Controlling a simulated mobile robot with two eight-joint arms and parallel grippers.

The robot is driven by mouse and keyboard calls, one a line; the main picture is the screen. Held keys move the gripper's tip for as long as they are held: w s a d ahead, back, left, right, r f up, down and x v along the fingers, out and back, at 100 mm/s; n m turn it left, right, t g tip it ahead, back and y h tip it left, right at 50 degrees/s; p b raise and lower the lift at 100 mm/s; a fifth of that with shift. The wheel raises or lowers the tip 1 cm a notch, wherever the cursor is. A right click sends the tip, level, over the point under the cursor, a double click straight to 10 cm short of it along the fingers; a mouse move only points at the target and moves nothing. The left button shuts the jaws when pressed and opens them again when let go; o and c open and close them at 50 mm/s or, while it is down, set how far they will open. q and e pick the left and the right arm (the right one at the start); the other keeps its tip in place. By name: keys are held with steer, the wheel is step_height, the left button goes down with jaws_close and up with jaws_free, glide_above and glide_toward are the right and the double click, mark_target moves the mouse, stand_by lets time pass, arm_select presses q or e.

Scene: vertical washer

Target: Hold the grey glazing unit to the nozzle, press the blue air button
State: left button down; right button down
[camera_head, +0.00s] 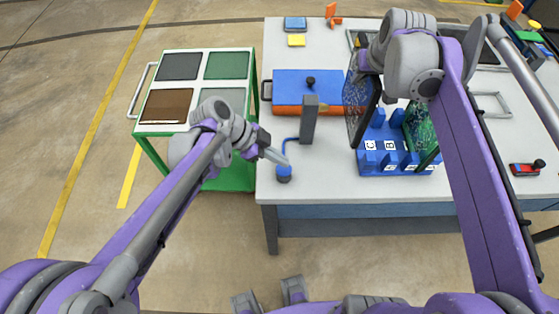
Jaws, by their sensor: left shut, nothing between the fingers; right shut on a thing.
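The grey glazing unit (355,108), a dark-edged pane with a speckled face, stands upright in my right gripper (364,72), which is shut on its upper edge. The unit is just right of the grey nozzle post (309,120), with a small gap visible between them. Its lower edge is near the left end of the blue rack; I cannot tell whether they touch. The blue air button (284,171) sits on a dark round base near the table's front left corner. My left gripper (282,161) is shut and empty, its tips at the button top; contact is unclear.
The blue lettered rack (392,167) holds a green speckled pane (422,128). A blue and orange box (300,88) lies behind the post. A green cart (194,131) with coloured panels stands left of the table (325,183). A red and black device (525,168) lies at right.

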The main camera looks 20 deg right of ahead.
mark_target(282, 170)
arm_select(q)
steer(key=shift+a+f, duration=0.1)
steer(key=shift+f, duration=0.8)
steer(key=shift+f, duration=0.9)
steer(key=shift+a+f, duration=0.1)
steer(key=shift+f, duration=0.05)
stand_by(1.5)
stand_by(0.5)
